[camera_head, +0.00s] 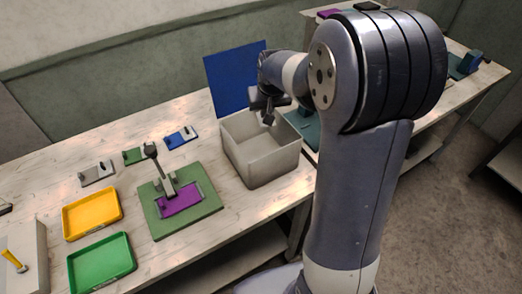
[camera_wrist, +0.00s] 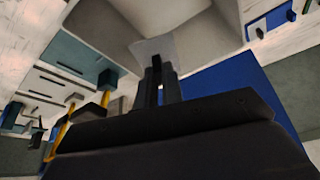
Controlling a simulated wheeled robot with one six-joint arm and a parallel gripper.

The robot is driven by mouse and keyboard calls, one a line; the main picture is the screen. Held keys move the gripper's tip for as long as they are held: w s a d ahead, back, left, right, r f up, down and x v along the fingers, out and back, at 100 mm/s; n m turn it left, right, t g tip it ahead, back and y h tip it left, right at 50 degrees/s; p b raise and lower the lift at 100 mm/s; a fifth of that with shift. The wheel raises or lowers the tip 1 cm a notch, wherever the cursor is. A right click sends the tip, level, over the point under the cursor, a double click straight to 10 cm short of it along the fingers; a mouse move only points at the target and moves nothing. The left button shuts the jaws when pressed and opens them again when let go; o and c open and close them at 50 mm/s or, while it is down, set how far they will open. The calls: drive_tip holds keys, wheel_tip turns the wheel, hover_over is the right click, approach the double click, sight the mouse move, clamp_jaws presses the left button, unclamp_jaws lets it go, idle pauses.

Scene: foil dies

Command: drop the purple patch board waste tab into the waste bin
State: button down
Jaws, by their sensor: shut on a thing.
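The waste bin (camera_head: 262,165) is a grey open box on the table, right of the green fixture. My gripper (camera_head: 268,115) is above the bin's opening, towards its back side in the head view. In the wrist view my gripper (camera_wrist: 157,75) is shut on a small pale grey flat piece, the waste tab (camera_wrist: 143,48), at its fingertips. The bin's pale inside (camera_wrist: 105,22) shows behind it. The tab cannot be made out in the head view. The purple patch board (camera_head: 182,203) lies on the green fixture (camera_head: 205,210), beside a grey clamp-like post.
A blue panel (camera_head: 235,75) stands behind the bin. A yellow tray (camera_head: 92,212) and a green tray (camera_head: 102,262) lie at the left. Small grey, green and blue (camera_head: 180,137) pieces lie along the back. Teal fixtures are right of the bin, partly behind my arm.

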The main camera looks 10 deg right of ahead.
drive_tip(key=shift+f+b, duration=0.95)
drive_tip(key=shift+f, duration=0.8)
drive_tip(key=c, duration=1.5)
unclamp_jaws()
drive_tip(key=shift+r, duration=0.1)
drive_tip(key=b+v, duration=0.1)
drive_tip(key=v, duration=0.9)
drive_tip(key=shift+s+r, duration=0.25)
drive_tip(key=shift+r, duration=0.05)
drive_tip(key=shift+f, duration=0.1)
